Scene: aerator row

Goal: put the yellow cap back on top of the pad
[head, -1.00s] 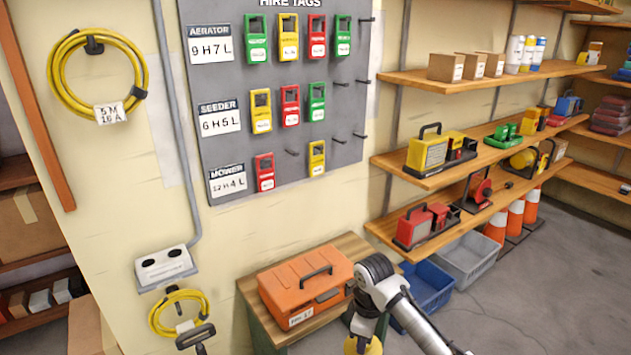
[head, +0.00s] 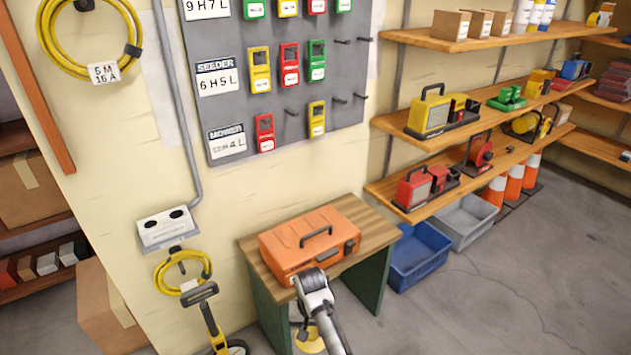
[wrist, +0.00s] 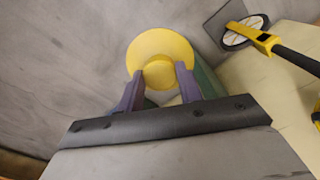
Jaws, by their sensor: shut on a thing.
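The yellow cap (wrist: 160,47) is a round disc with a small knob. In the wrist view my gripper (wrist: 160,80) is shut on that knob, one purple-grey finger on each side, with the disc beyond the fingertips. The cap also shows partly in the head view (head: 311,341), low in front of the wooden bench, with my arm over part of it. Grey floor lies behind the cap in the wrist view. I cannot pick out the pad in either view.
An orange case (head: 310,243) sits on the bench (head: 368,236). A yellow-and-black long-handled tool (head: 208,318) stands left of the bench; its round foot (wrist: 245,33) shows in the wrist view. A blue crate (head: 418,257) is right of the bench. Floor at right is clear.

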